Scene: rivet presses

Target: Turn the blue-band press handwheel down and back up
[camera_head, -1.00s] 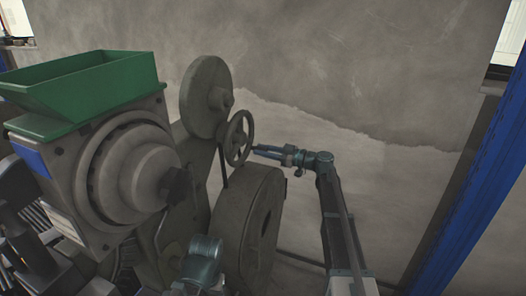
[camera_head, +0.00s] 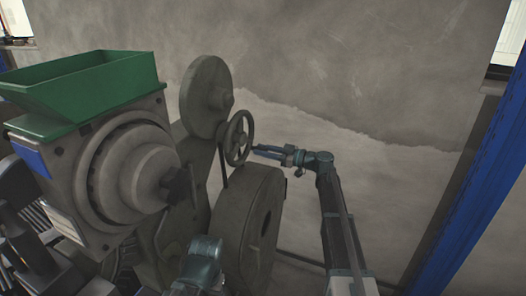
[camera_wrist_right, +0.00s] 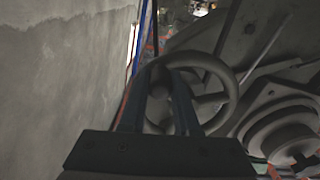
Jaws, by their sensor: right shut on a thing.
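The grey spoked handwheel (camera_head: 239,138) stands upright on the side of the press (camera_head: 75,190), which carries a blue patch on its box. My right gripper (camera_head: 255,149) reaches it from the right, at the lower right of its rim. In the right wrist view the handwheel (camera_wrist_right: 232,105) lies ahead, and the two fingers of my right gripper (camera_wrist_right: 171,82) are shut on a small handle at its near edge. The fingers partly hide that handle. My left gripper does not show; only a teal arm part is seen at the bottom of the head view.
A green hopper (camera_head: 85,85) tops the press. A large grey disc (camera_head: 206,98) stands behind the handwheel and a thick grey wheel (camera_head: 250,228) below it, close to my right gripper. A blue post (camera_head: 475,190) stands at the right. Free room lies before the concrete wall.

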